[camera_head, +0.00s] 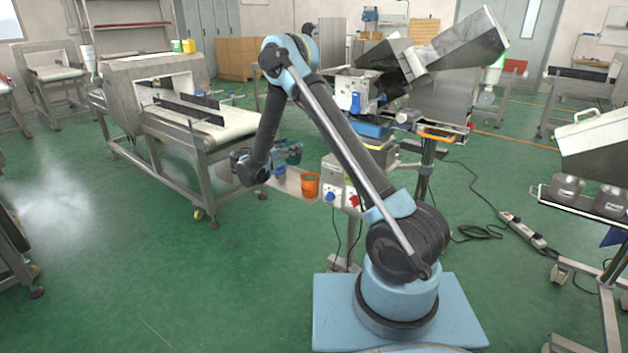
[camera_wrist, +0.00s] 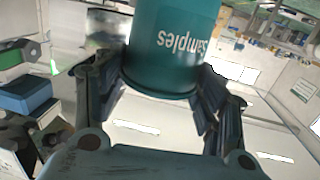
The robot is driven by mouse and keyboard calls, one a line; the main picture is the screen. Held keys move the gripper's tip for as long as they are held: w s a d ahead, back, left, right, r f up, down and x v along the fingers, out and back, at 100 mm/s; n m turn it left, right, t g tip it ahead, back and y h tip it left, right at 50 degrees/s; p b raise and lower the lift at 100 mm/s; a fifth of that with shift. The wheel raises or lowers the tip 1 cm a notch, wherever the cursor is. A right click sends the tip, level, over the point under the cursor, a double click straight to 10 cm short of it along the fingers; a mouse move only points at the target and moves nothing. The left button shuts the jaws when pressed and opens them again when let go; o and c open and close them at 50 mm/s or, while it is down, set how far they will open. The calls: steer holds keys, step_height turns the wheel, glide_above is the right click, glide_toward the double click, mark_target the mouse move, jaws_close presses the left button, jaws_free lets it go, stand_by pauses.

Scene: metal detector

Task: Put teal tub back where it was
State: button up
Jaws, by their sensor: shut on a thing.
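The teal tub (camera_wrist: 172,45) fills the top middle of the wrist view, with white "Samples" lettering that reads upside down there. My gripper (camera_wrist: 160,92) is shut on it, one finger on each side. In the head view my gripper (camera_head: 282,153) is at the end of the arm, left of the picture's middle, above a small pale shelf (camera_head: 291,188). The tub is small and hard to make out there, partly hidden by the gripper.
A control box (camera_head: 343,184) with coloured buttons is just right. A conveyor (camera_head: 205,128) stands behind on the left. The green floor at left is mostly clear.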

steer(key=shift+w+d+f, duration=0.1)
steer(key=shift+w+d, duration=0.35)
steer(key=shift+d, duration=0.3)
steer(key=shift+f, duration=4.9)
steer(key=o, duration=1.3)
steer(key=v, duration=1.2)
steer(key=shift+w+a, duration=0.1)
steer(key=shift+a, duration=0.05)
